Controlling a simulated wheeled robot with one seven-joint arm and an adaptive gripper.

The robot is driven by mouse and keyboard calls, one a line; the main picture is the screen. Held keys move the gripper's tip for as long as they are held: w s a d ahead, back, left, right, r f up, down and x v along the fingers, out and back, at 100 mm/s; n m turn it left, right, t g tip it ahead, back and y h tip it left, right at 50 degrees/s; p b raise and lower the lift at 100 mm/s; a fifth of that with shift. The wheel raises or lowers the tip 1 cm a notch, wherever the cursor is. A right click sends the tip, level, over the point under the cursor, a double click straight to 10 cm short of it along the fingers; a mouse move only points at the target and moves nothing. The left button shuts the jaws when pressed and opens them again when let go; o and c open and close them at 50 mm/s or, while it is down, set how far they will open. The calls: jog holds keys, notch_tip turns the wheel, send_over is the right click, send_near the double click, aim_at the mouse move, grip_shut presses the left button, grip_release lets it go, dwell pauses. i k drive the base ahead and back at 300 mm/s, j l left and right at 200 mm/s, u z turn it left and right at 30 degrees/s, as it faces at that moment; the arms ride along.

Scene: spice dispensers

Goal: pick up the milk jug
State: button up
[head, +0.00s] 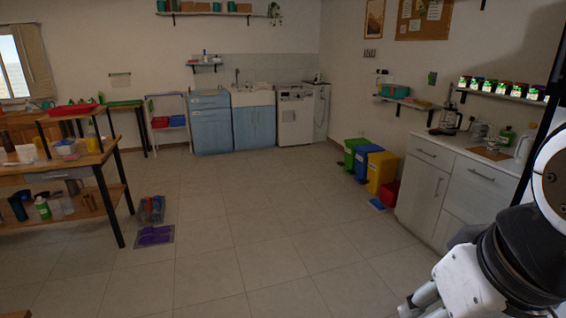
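A pale jug-like container (524,145) stands on the right-hand counter, near its right end and close to my arm. It is small in the head view, and I cannot tell for sure that it is the milk jug. My arm comes in at the right edge and covers the lower right corner. My gripper is not clearly in view, so its fingers and anything between them cannot be seen.
A spice dispenser shelf (502,95) hangs above. Coloured bins (382,172) stand beyond it. A workbench (92,160) is at left. The middle floor is clear.

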aim_at(525, 144)
jog(key=i+j, duration=0.1)
jog(key=i, duration=0.55)
jog(key=i+j+u, duration=0.15)
jog(key=i, duration=0.45)
jog(key=i+l+z, duration=0.15)
jog(key=i+z, duration=0.45)
jog(key=z, duration=0.2)
jog(key=i+z, duration=0.3)
jog(key=z, duration=0.15)
jog(key=i+j+z, duration=0.2)
jog(key=z, duration=0.2)
jog(key=i+z, duration=0.25)
jog(key=i+j+z, duration=0.25)
jog(key=i+l, duration=0.1)
